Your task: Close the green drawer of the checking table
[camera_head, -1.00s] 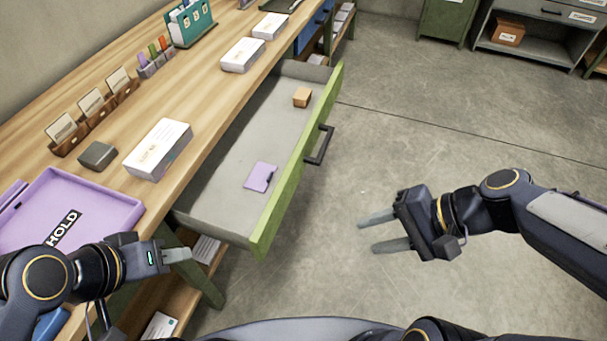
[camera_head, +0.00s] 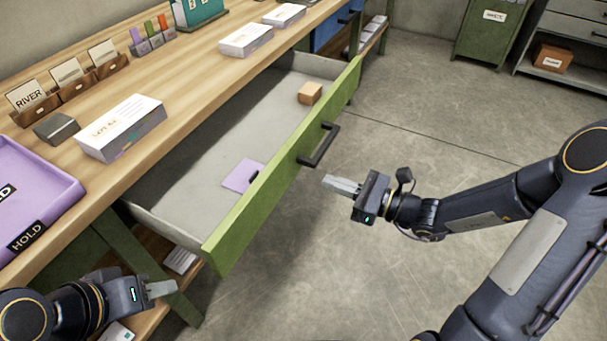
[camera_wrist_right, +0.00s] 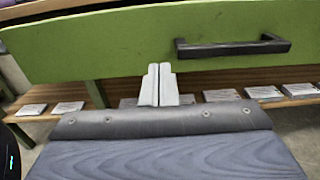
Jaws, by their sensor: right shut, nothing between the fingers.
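The green drawer (camera_head: 285,165) of the checking table (camera_head: 150,125) is pulled open, with a black handle (camera_head: 319,146) on its front. Inside it lie a purple card-like item (camera_head: 243,176) and a small tan block (camera_head: 310,93). My right gripper (camera_head: 341,184) is shut and empty, in front of the drawer's outer face, a little to the right of and below the handle. In the right wrist view its fingers (camera_wrist_right: 159,86) are together, pointing at the green front, left of the handle (camera_wrist_right: 232,47). My left gripper (camera_head: 160,289) is low at the left, below the tabletop; its fingers look together.
On the tabletop are white boxes (camera_head: 121,127), card holders (camera_head: 75,85) and a purple tray (camera_head: 40,180) marked HOLD. A shelf with papers (camera_head: 180,260) runs under the table. The floor (camera_head: 430,145) right of the drawer is clear. A green cabinet (camera_head: 488,38) stands at the back.

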